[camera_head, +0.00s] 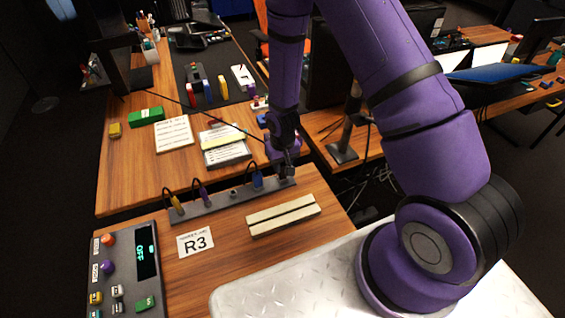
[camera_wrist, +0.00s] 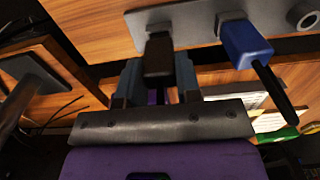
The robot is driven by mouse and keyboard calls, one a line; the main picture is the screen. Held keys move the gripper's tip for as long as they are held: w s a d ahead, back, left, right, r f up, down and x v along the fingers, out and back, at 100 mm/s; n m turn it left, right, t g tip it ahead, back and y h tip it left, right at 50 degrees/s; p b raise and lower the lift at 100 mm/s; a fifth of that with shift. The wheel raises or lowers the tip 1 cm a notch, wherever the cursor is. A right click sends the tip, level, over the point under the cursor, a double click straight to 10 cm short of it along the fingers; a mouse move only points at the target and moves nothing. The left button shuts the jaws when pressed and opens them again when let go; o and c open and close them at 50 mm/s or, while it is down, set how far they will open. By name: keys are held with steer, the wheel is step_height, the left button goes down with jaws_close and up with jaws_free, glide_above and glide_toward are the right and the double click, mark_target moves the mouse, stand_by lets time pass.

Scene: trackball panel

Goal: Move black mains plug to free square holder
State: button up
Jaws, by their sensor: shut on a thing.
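My gripper (camera_head: 284,172) is at the right end of a grey holder strip (camera_head: 217,207). In the wrist view, its two fingers (camera_wrist: 158,72) are shut on the black mains plug (camera_wrist: 158,52), one on each side. The plug's front end meets a square grey collar on the strip (camera_wrist: 190,25). I cannot tell how deep it sits. In the head view the plug is largely hidden by my gripper. A blue plug (camera_wrist: 245,43) is in the neighbouring square collar. Beyond it, an empty holder (camera_wrist: 304,14) looks round; it also shows in the head view (camera_head: 233,194).
A yellow plug (camera_head: 176,205) and a purple plug (camera_head: 202,196) are at the strip's left part. Two pale wooden bars (camera_head: 284,215), an R3 label (camera_head: 195,241) and a control panel (camera_head: 125,275) lie in front. Papers (camera_head: 224,146) lie behind the strip.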

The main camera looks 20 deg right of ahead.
steer(key=shift+f, duration=0.45)
steer(key=o, duration=0.9)
step_height(320, 180, up, 11)
steer(key=shift+f, duration=0.15)
stand_by(0.4)
steer(key=s+d+r+t, duration=0.1)
steer(key=s+d+r, duration=0.15)
steer(key=r, duration=0.95)
steer(key=s+d+r+t, duration=0.2)
steer(key=s+r, duration=0.1)
steer(key=r, duration=0.9)
steer(key=s+d+r+t, duration=0.2)
steer(key=s+r, duration=1.2)
steer(key=s, duration=0.4)
steer(key=shift+s+d, duration=0.2)
steer(key=shift+s, duration=0.05)
